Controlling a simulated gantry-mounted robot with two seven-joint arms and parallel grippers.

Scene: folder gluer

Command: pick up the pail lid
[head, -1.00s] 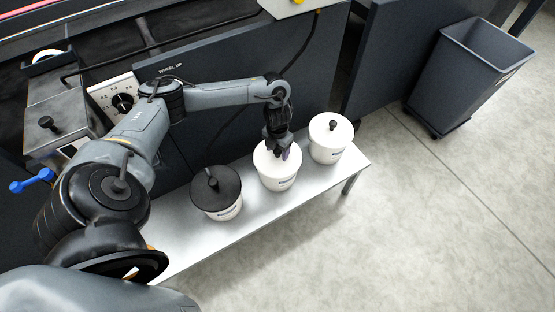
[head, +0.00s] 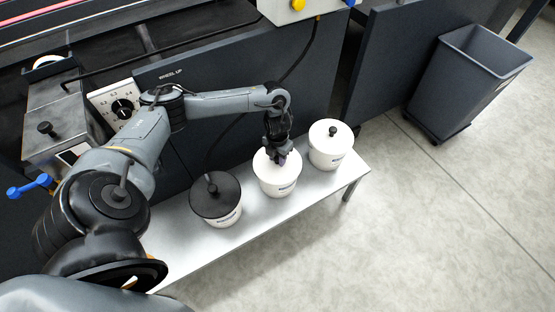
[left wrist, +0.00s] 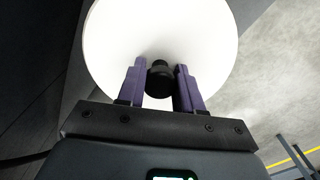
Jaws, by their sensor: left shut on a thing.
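Three white pails stand in a row on a low bench. The middle pail (head: 281,187) has a white lid (head: 264,161) with a black knob, and my left gripper (head: 277,160) is over it. In the left wrist view the white lid (left wrist: 205,35) fills the upper middle. My left gripper (left wrist: 160,80) has its purple fingers on both sides of the black knob (left wrist: 159,82) and is shut on it. I cannot tell whether the lid still touches the pail. My right gripper is not in view.
A pail with a black lid (head: 213,198) stands left of it, and a pail with a white lid (head: 331,147) stands right. The bench (head: 255,222) is against a dark machine panel (head: 215,75). A grey bin (head: 465,85) stands on open floor.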

